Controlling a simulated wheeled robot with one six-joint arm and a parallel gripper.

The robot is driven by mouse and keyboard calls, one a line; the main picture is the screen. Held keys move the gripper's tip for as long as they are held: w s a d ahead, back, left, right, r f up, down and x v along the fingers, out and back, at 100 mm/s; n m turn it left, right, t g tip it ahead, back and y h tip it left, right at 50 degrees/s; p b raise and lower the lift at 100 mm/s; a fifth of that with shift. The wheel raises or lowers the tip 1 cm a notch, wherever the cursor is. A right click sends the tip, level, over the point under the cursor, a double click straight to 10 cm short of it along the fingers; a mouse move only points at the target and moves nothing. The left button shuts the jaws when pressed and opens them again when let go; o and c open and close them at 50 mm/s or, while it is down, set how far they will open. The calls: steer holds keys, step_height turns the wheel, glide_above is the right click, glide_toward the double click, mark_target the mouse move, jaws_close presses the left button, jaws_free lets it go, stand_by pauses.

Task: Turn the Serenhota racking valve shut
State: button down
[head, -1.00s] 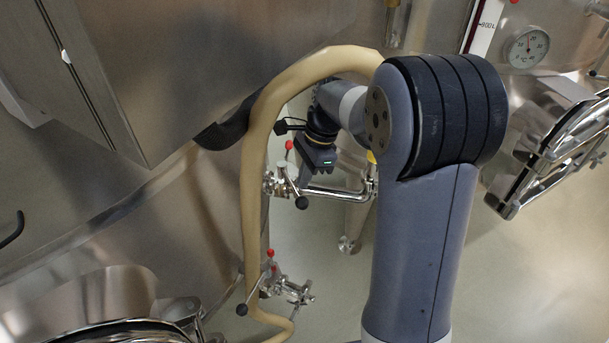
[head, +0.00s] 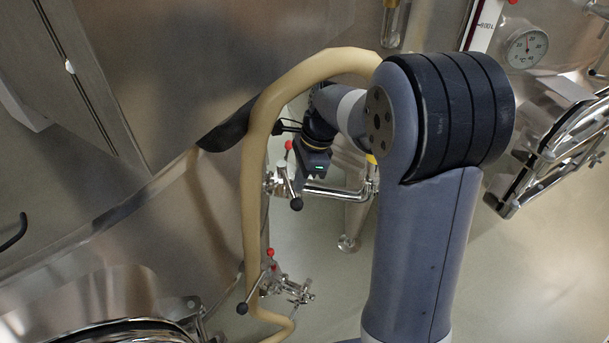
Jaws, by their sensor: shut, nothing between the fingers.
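Two small steel valves with red-tipped parts and black-knobbed levers stand by the beige hose; no name can be read on either. The upper valve (head: 283,183) is on the horizontal steel pipe, and its lever slants down to a black knob (head: 296,204). The lower valve (head: 272,279) has its lever pointing down-left to another black knob (head: 242,308). My gripper (head: 306,176), with a green light, is right beside the upper valve's lever. It is shut with nothing held. Its fingertips are hard to make out, so I cannot tell whether they touch the lever.
The thick beige hose (head: 255,190) arches over my wrist and down the left side. Steel vats (head: 150,220) fill the left. A dial thermometer (head: 527,47) and a hinged steel hatch (head: 550,140) are at right. Open floor (head: 325,270) shows below the pipe.

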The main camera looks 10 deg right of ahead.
steer(key=a+m+p, duration=0.1)
steer(key=a+m+t+p, duration=0.1)
steer(key=a+m, duration=0.1)
steer(key=shift+s+m, duration=0.3)
steer(key=shift+s, duration=0.1)
steer(key=shift+a, duration=0.5)
glide_toward(288, 185)
steer(key=s+d+r, duration=0.2)
steer(key=s+r, duration=0.1)
steer(key=a+f+y+b, duration=0.1)
steer(key=f, duration=0.2)
steer(key=w+a+f+t+y+b, duration=0.1)
steer(key=a+f, duration=0.1)
steer(key=f, duration=0.2)
steer(key=w+a+f+m+y+b, duration=0.1)
steer(key=a+f+y, duration=0.1)
steer(key=f, duration=0.1)
steer(key=shift+f+t, duration=0.3)
steer(key=shift+t, duration=0.1)
stand_by(0.4)
